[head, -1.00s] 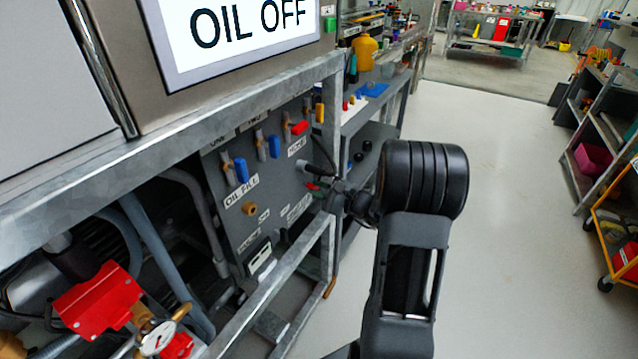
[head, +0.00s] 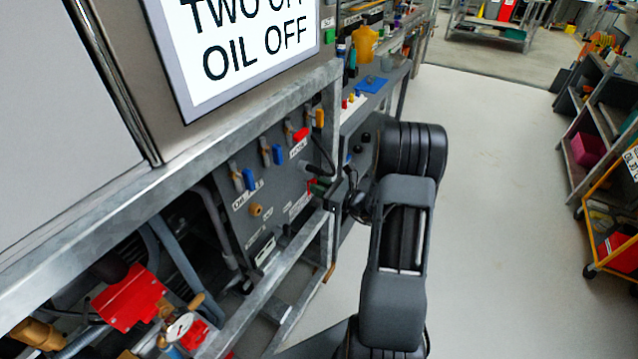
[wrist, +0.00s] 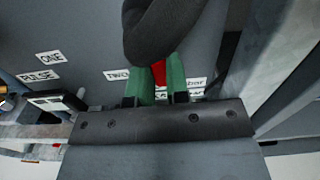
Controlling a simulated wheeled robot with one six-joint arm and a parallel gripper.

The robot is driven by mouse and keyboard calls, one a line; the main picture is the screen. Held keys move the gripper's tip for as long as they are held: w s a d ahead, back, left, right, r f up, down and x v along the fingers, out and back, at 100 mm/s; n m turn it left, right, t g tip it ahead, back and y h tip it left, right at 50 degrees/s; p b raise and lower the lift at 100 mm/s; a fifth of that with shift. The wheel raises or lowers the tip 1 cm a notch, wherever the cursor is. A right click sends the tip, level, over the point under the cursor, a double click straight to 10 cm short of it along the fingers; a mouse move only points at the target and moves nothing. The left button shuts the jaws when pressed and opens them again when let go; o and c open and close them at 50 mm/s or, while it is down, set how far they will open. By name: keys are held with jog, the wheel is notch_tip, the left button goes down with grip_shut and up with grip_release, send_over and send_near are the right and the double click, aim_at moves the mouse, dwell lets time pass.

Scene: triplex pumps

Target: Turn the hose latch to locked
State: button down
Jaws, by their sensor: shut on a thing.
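The red hose latch (wrist: 158,74) shows as a small red piece between the two green fingers of my gripper (wrist: 159,86) in the wrist view. My gripper is shut on it, and the fingers hide most of it. A thick dark hose or grip (wrist: 170,28) covers the upper part of the latch. In the head view my gripper (head: 325,188) is at the right edge of the grey valve panel (head: 283,188), with a bit of red beside it. The latch's exact angle cannot be told.
Blue handles (head: 249,180), a red handle (head: 300,134) and an orange handle (head: 319,118) sit higher on the panel. A galvanized frame rail (head: 277,290) runs below my gripper. The display (head: 250,40) reads "OIL OFF". Open floor (head: 490,200) lies to the right.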

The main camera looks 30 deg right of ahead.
jog(key=shift+m, duration=0.3)
dwell(0.4)
jog(key=c, duration=1.1)
grip_release()
jog(key=p+v, duration=0.1)
jog(key=v, duration=1.2)
jog(key=shift+s+d+p, duration=0.3)
